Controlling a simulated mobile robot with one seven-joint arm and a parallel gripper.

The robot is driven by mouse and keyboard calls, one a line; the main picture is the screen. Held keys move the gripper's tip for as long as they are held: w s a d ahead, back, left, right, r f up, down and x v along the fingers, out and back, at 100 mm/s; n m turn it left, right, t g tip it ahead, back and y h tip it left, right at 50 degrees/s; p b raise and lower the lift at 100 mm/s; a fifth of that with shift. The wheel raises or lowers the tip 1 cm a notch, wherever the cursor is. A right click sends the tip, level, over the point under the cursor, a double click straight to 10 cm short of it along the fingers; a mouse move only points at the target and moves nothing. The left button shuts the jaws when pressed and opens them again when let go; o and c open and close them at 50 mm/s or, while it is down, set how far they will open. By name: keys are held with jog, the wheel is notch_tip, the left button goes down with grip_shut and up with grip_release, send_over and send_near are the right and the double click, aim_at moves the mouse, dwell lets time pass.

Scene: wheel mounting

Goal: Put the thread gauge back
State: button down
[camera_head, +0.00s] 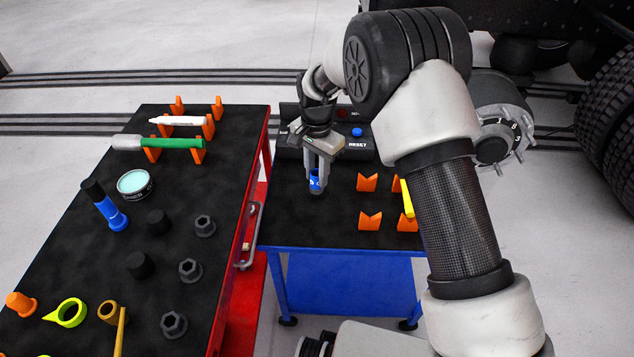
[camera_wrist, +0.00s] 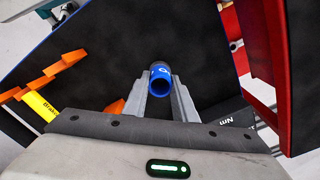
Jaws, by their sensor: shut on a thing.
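My gripper (camera_head: 318,174) is shut on a small blue cylinder with white marking, which I take to be the thread gauge (camera_head: 316,182). In the wrist view the gauge (camera_wrist: 161,80) is a hollow blue tube between my two grey fingers (camera_wrist: 163,92), its open end facing the camera. The gauge is upright over the black top of the blue table (camera_head: 285,228), near its left side. I cannot tell whether its lower end touches the table.
A black box (camera_head: 361,145) with a RESET label and blue button stands behind. Orange V-holders (camera_head: 369,221) and a yellow item (camera_head: 407,197) are to the right. The red table (camera_head: 60,255) at left carries nuts, a flashlight-like blue tool (camera_head: 110,214) and a green-handled tool (camera_head: 170,142).

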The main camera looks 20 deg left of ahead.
notch_tip(320, 180, down, 3)
jog(key=shift+r, duration=0.1)
jog(key=c, duration=1.4)
grip_release()
jog(key=shift+c, duration=0.2)
